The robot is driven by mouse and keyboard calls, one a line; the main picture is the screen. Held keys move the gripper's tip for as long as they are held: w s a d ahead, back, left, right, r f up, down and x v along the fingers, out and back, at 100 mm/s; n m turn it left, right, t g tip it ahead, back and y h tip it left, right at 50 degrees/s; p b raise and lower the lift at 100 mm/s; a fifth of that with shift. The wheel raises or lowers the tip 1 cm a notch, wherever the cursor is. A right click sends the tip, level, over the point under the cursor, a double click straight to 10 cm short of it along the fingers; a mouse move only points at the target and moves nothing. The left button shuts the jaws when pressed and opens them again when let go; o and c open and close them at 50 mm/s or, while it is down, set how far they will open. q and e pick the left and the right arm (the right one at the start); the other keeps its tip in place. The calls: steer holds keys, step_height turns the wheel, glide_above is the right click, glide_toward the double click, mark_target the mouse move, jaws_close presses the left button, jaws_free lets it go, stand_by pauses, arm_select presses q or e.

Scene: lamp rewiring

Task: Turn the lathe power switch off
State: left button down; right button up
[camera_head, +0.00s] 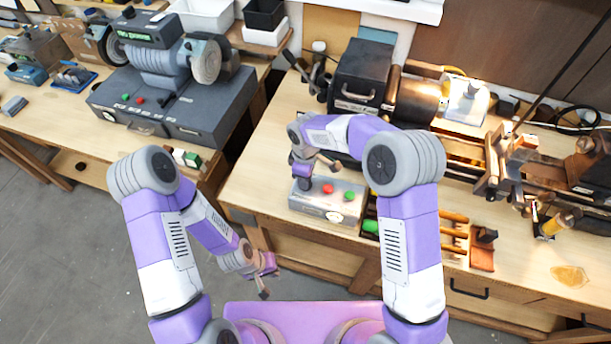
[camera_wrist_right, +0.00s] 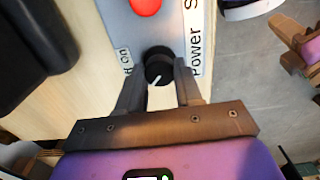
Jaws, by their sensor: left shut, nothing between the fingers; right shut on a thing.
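The lathe control box (camera_head: 318,206) is a grey box at the table's front edge, with a red button (camera_head: 329,188) and a green button (camera_head: 349,196) on top. In the right wrist view, a black rotary knob (camera_wrist_right: 158,62) with a white pointer line sits beside the partly readable label "Power S". My right gripper (camera_head: 303,182) is over the box's left end. Its fingers (camera_wrist_right: 160,88) are shut on the knob, one on each side. In the head view the gripper hides the knob. My left gripper (camera_head: 264,284) is shut and empty, low in front of the table.
The lathe (camera_head: 417,102) stands behind the box and extends right. Wooden-handled tools (camera_head: 455,217) lie right of the box. A grey grinder (camera_head: 165,90) stands on the left bench. Open floor (camera_head: 70,250) shows at left.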

steer(key=shift+w+r, duration=0.1)
stand_by(0.3)
steer(key=o, duration=1)
steer(key=shift+o, duration=0.2)
step_height(320, 180, up, 8)
steer(key=shift+f, duration=0.25)
steer(key=shift+f, duration=0.1)
